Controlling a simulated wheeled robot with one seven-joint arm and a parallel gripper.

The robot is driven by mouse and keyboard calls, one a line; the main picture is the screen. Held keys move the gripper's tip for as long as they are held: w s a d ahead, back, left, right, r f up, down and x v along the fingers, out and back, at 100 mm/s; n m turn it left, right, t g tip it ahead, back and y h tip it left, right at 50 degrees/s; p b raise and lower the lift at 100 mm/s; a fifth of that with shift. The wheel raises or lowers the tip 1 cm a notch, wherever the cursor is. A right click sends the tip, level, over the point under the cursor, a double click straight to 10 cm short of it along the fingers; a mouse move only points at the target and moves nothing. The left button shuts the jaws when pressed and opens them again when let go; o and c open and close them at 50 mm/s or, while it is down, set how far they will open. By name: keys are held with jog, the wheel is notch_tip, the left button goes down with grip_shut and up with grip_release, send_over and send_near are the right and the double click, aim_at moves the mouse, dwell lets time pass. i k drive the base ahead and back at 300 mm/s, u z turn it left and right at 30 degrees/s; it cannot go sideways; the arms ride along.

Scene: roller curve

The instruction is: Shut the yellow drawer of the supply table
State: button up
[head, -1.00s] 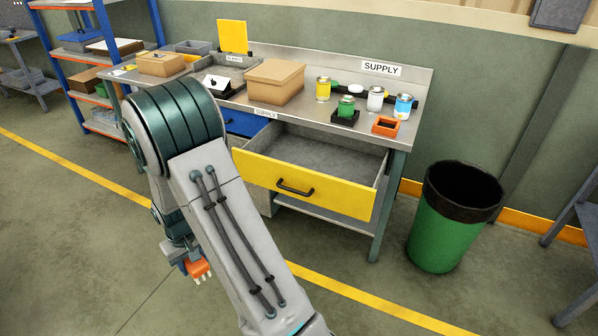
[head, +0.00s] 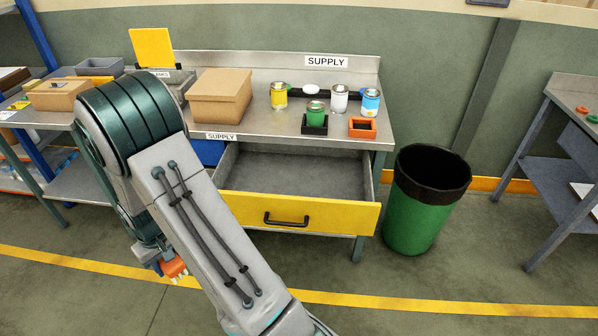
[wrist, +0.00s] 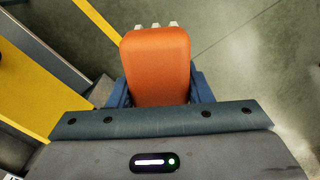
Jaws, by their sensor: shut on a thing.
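The yellow drawer (head: 340,216) of the supply table (head: 240,122) stands pulled out, its front facing me with a black bar handle (head: 287,220). Its grey inside looks empty where it shows; my arm covers its left end. My gripper (head: 167,264) is low, left of and nearer than the drawer front, apart from it. It is shut on an orange object (wrist: 155,62) with pale prongs at its end. The blue fingers lie on both sides of it. A yellow panel, probably the drawer front (wrist: 35,85), shows at the left of the wrist view.
A blue drawer (head: 207,152) is partly hidden behind my arm. A box (head: 220,97), several cans and an orange tray (head: 362,128) stand on the table. A green bin (head: 415,218) stands right of it, another table (head: 555,150) farther right. The floor before the drawer is clear.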

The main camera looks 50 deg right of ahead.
aim_at(293, 193)
jog(key=z, duration=0.6)
jog(key=i, duration=0.8)
jog(key=z, duration=1.3)
jog(key=i, duration=0.4)
jog(key=z, duration=0.5)
